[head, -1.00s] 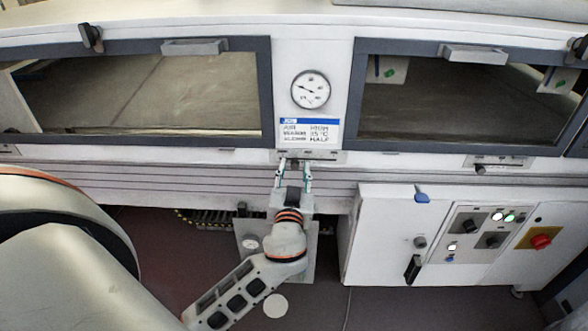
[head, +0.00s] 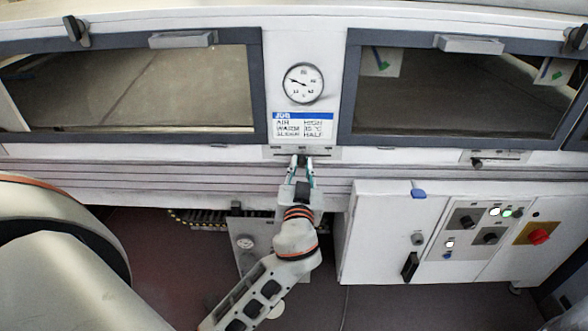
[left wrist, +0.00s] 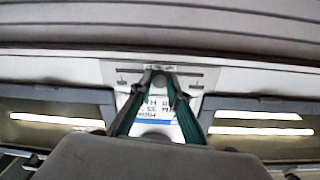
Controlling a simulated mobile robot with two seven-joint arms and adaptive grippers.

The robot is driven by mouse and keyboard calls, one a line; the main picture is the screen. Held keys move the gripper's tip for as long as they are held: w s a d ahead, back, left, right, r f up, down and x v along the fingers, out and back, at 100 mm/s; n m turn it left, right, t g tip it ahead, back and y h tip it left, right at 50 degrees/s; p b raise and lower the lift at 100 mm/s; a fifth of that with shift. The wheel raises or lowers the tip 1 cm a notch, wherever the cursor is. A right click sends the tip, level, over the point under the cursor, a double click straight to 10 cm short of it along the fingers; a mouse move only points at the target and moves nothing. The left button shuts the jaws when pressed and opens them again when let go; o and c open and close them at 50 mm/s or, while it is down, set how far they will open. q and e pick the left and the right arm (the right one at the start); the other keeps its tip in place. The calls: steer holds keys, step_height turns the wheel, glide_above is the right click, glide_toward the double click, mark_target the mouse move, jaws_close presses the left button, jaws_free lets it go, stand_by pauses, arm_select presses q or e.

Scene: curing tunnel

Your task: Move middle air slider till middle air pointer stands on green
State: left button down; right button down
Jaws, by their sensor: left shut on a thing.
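The middle air slider's dark knob (head: 302,160) sits near the middle of its slot in a metal plate (head: 329,154) below the gauge. My left gripper (head: 301,168) is shut on this knob from the front. The left wrist view also shows the knob (left wrist: 160,79) between my green-edged fingers (left wrist: 157,90). My right gripper is out of view.
A round gauge (head: 303,83) and a job label (head: 303,126) are above the slider. Another slider (head: 477,162) is to the right, below a second card (head: 552,70). A white cabinet (head: 380,225) with knobs stands at lower right.

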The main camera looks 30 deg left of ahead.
arm_select(q)
steer(key=c, duration=1.9)
jaws_free()
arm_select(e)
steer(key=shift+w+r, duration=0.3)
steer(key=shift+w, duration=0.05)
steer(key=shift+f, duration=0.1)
arm_select(q)
steer(key=v, duration=1.2)
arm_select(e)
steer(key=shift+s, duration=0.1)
arm_select(q)
steer(key=s+d+f+m+g+h+p, duration=0.1)
steer(key=s+d+f+m+h, duration=0.2)
steer(key=f, duration=0.6)
steer(key=s+d+f+m+g+h, duration=0.1)
steer(key=s+d+f+m+h, duration=0.2)
steer(key=f, duration=0.7)
steer(key=s+d+f+m+g+h+p, duration=0.1)
steer(key=s+f+m+g+h, duration=0.1)
steer(key=s+f+h, duration=0.3)
steer(key=s+f+g, duration=0.1)
steer(key=s+f, duration=0.3)
steer(key=f, duration=0.1)
steer(key=shift+s+d+m+h, duration=0.3)
steer(key=shift+s, duration=0.1)
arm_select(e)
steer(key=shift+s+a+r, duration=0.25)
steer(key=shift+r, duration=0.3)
